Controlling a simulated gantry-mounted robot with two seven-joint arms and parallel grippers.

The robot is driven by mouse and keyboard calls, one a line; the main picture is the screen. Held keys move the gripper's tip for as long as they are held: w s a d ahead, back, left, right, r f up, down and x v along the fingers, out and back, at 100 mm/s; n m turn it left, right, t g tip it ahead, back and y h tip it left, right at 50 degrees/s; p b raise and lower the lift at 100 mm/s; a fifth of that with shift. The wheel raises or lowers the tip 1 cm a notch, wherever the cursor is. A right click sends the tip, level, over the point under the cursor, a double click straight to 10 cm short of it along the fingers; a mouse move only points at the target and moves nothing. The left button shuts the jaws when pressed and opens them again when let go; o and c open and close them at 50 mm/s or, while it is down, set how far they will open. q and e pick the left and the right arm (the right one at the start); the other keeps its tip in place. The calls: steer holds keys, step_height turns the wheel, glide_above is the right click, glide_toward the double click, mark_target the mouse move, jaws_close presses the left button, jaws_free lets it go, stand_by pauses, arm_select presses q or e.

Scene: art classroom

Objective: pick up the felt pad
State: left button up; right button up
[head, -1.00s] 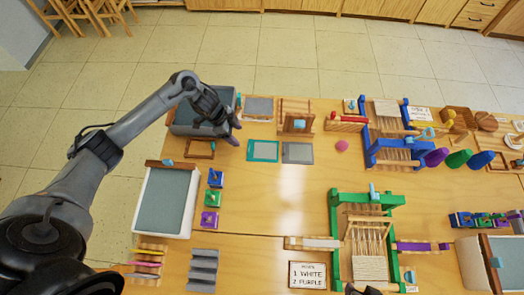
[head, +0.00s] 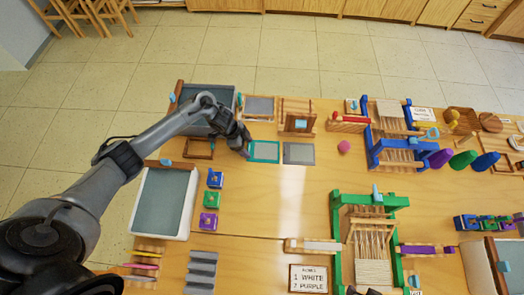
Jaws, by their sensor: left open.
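A flat grey square (head: 299,153), which looks like the felt pad, lies on the table right of the middle back. A teal-bordered flat square (head: 264,151) lies just left of it; I cannot tell for sure which of the two is the felt pad. My left gripper (head: 246,152) is open and empty, pointing down at the left edge of the teal-bordered square. The grey square is clear of it, a little to the right. Whether the fingertips touch the table is too small to tell. My right gripper does not show.
A dark grey tray (head: 210,87) stands behind the gripper, and a small wooden frame (head: 198,155) lies left of it. A wooden stand (head: 296,116) is behind the squares. A blue loom (head: 371,149) and a pink ball (head: 344,147) are to the right. Bare table lies in front.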

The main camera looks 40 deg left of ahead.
arm_select(q)
steer(key=c, duration=1.1)
steer(key=shift+r, duration=0.1)
step_height(320, 180, up, 28)
steer(key=p, duration=0.7)
steer(key=shift+p, duration=0.35)
